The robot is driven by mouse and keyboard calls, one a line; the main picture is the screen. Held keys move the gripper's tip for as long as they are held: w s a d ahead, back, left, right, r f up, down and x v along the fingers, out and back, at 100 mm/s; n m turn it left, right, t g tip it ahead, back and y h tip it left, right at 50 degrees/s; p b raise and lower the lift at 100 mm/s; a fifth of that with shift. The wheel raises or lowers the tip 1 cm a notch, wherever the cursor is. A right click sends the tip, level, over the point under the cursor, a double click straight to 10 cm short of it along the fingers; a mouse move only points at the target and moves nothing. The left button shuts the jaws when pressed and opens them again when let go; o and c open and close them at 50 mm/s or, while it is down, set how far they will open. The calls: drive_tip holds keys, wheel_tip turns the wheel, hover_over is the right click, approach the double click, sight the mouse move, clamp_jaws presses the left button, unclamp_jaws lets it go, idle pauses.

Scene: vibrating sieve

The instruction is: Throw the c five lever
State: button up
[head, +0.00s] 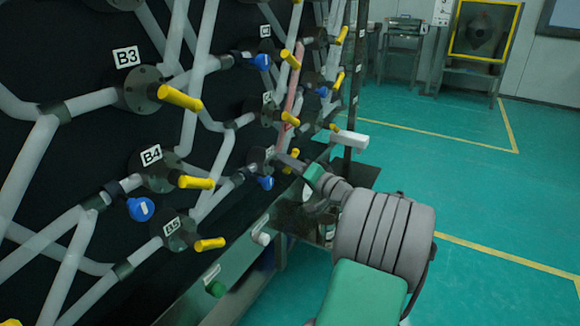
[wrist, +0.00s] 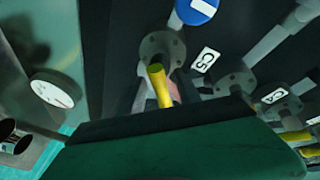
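The C5 label (wrist: 205,60) shows in the wrist view beside a round dark flange. The yellow C5 lever (wrist: 159,86) sticks out from that flange toward the camera, just past the dark green edge of my gripper. In the head view, my gripper (head: 291,162) is at the lower right of the pipe panel, close to a yellow lever that it partly covers. My fingers are too small and dark to tell apart, so I cannot tell whether they touch the lever or are open.
A blue round tag (wrist: 197,10) hangs near C5. The C4 valve label (wrist: 274,96) and its yellow lever are to the right. A white gauge (wrist: 55,90) is on the left. Other valves, B3 (head: 126,57), B4 (head: 151,155) and A5 (head: 171,226), fill the panel. Green floor to the right is clear.

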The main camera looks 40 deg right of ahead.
drive_tip(key=shift+w, duration=0.2)
drive_tip(key=shift+c, duration=0.6)
drive_tip(key=shift+f, duration=0.15)
clamp_jaws()
